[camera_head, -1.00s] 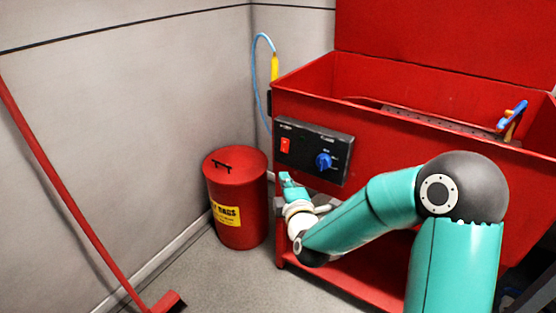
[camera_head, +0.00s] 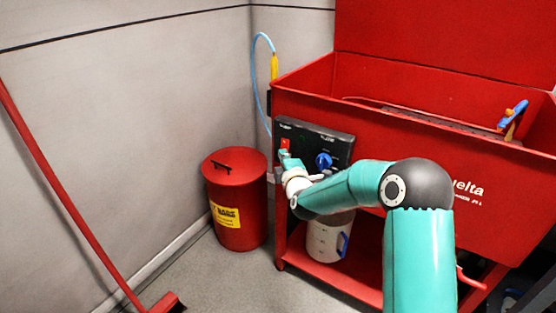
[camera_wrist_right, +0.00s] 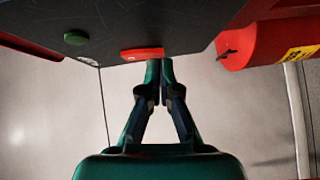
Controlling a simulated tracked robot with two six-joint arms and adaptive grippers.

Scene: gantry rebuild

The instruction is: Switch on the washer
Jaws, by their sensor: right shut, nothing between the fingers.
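The washer (camera_head: 405,215) is a red metal basin on legs with its lid raised. Its black control panel (camera_head: 335,141) carries a red switch (camera_head: 285,144) at the left and a blue knob (camera_head: 324,161) at the right. The red switch also shows in the right wrist view (camera_wrist_right: 142,54), just beyond my fingertips. My right gripper (camera_head: 284,157) is shut and empty, its tips at the lower edge of the red switch; I cannot tell whether they touch. A green button or light (camera_wrist_right: 76,38) shows on the panel in the wrist view. My left gripper is not in view.
A red rag bin (camera_head: 236,196) stands left of the washer. A white container (camera_head: 327,240) stands on the washer's lower shelf (camera_head: 345,281). A red-handled broom (camera_head: 75,206) leans at the left. The floor between is clear.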

